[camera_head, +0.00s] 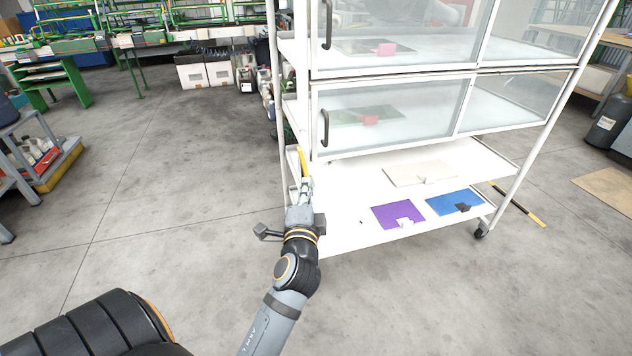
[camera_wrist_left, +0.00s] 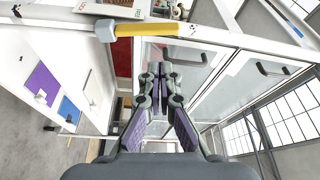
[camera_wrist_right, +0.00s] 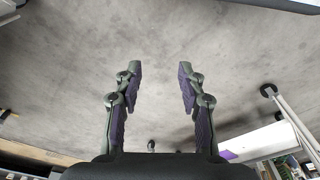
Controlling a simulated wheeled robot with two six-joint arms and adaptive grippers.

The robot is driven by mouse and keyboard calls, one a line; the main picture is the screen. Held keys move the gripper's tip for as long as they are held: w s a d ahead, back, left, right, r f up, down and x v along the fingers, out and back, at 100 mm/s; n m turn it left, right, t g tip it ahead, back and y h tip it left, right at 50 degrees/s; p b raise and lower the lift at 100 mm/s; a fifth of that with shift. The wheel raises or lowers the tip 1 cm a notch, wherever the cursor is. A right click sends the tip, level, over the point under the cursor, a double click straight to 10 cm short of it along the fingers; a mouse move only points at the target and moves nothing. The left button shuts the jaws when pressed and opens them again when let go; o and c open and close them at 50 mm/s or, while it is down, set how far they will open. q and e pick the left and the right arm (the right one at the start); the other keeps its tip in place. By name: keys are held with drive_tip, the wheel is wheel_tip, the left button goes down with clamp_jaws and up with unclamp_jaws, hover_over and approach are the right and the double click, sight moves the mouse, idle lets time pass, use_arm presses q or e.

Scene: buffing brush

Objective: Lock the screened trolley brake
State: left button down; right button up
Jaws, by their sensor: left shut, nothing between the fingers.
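The white trolley (camera_head: 296,125) stands ahead, with glazed upper compartments and open lower shelves. A yellow lever (camera_head: 303,162) is at its left side, partly hidden by my left gripper; the left wrist view shows it as a yellow bar (camera_wrist_left: 160,29) with a pale grey end. My left gripper (camera_head: 306,186) is shut and empty, beside the trolley's left edge and close to the lever. In the left wrist view its fingertips (camera_wrist_left: 158,70) appear below the yellow bar; I cannot tell whether they touch. My right gripper (camera_wrist_right: 158,72) is open and empty above bare floor.
The bottom shelf bears a purple panel (camera_head: 398,215), a blue panel (camera_head: 454,202) and a cream panel (camera_head: 420,172). A dark door handle (camera_head: 325,128) sticks out at the glazed front. A black caster (camera_head: 480,231) is at the right. The floor to the left is clear.

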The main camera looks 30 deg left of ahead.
sight(306, 168)
use_arm(q)
drive_tip(key=shift+a+r, duration=0.1)
drive_tip(key=shift+r, duration=0.05)
use_arm(e)
drive_tip(key=shift+r, duration=0.1)
use_arm(q)
drive_tip(key=x, duration=0.9)
drive_tip(key=shift+w+a, duration=0.3)
drive_tip(key=shift+w, duration=0.05)
use_arm(e)
drive_tip(key=shift+a+r, duration=0.2)
drive_tip(key=shift+r, duration=0.2)
drive_tip(key=shift+s+f, duration=0.2)
